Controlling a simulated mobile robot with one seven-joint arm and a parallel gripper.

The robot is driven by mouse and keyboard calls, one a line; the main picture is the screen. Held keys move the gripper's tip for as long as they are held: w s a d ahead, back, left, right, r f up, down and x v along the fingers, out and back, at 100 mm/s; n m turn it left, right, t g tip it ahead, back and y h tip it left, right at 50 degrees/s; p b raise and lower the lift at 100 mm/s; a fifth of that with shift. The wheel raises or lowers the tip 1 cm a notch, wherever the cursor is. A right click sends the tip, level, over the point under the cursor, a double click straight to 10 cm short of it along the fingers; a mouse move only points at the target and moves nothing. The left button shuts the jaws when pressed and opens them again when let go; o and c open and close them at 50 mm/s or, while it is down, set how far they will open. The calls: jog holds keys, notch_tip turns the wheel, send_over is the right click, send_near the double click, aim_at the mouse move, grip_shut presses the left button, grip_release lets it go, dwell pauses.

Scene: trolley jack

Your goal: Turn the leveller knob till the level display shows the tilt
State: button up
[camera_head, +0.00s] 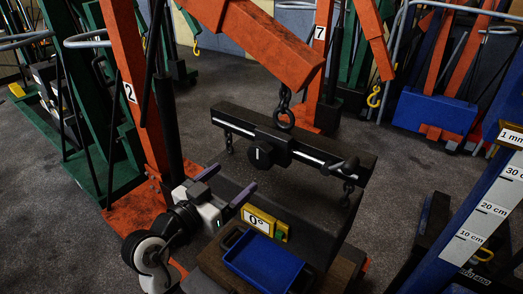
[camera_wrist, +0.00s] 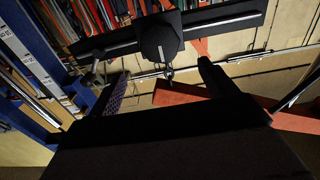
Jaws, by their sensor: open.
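The leveller knob (camera_head: 262,153) is a dark many-sided knob with a white mark. It sits at the middle of the black leveller bar (camera_head: 223,116), which hangs from a chain under the orange crane boom. The level display (camera_head: 258,219) is a yellow box reading 0°, below the bar. My gripper (camera_head: 233,177) is open and empty, in front of and below the knob, apart from it in the head view. In the wrist view the knob (camera_wrist: 160,38) lies beyond the gap between my fingertips (camera_wrist: 163,68). No contact shows.
A crank handle (camera_head: 345,166) sticks out at the bar's right. Chains hang from both bar ends to a dark load. A blue tray (camera_head: 262,262) lies in front of the display. A height scale (camera_head: 480,222) stands at right. The orange crane post (camera_head: 133,90) rises behind my arm.

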aim_at(255, 158)
jog(key=p+x, duration=0.2)
jog(key=x, duration=1)
jog(key=shift+w, duration=0.1)
jog(key=c, duration=1)
jog(key=shift+p, duration=0.35)
jog(key=shift+o, duration=0.2)
jog(key=n+p, duration=0.3)
jog(key=n, duration=0.2)
jog(key=shift+a+r+n, duration=0.1)
jog(key=shift+r+n, duration=0.05)
jog(key=shift+n, duration=0.15)
jog(key=n+p, duration=0.4)
jog(key=n, duration=0.1)
jog(key=shift+w+a, duration=0.15)
jog(key=n+p, duration=0.2)
jog(key=n, duration=0.1)
jog(key=n+p, duration=0.3)
jog(key=shift+a+f+n+p, duration=0.1)
jog(key=shift+f+n+p, duration=0.1)
jog(key=shift+n+p, duration=0.2)
jog(key=shift+f+n+p, duration=0.15)
jog(key=shift+n+p, duration=0.8)
jog(key=shift+n, duration=0.15)
jog(key=shift+f+n+p, duration=0.1)
jog(key=shift+n+p, duration=0.8)
jog(key=shift+n, duration=0.2)
